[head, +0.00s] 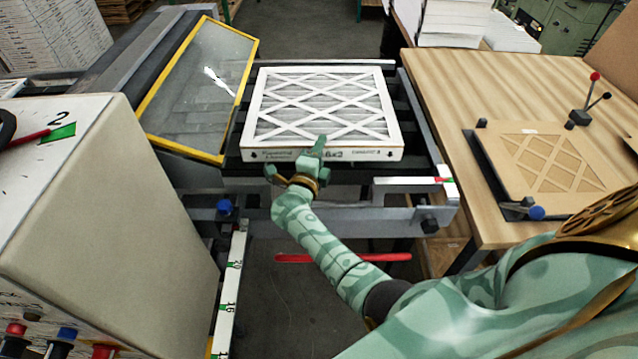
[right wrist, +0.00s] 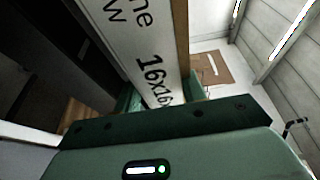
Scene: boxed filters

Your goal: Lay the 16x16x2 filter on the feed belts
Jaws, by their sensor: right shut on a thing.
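The white-framed filter (head: 322,105) with a crossed lattice face lies flat over the dark feed belts (head: 412,125) in the head view. Its front edge carries print ending in "6x2". My right gripper (head: 308,163) is shut on the middle of that front edge. In the right wrist view the filter's edge (right wrist: 150,50) reads "16x16" and runs into the jaws of my right gripper (right wrist: 155,103). Whether the filter's underside touches the belts is hidden. My left gripper is not in view.
A yellow-framed glass guard (head: 200,85) stands left of the belts. A wooden table (head: 480,95) on the right holds a lattice board (head: 550,170) with clamps. A beige machine housing (head: 85,200) fills the left front. A red bar (head: 342,257) shows below the belts.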

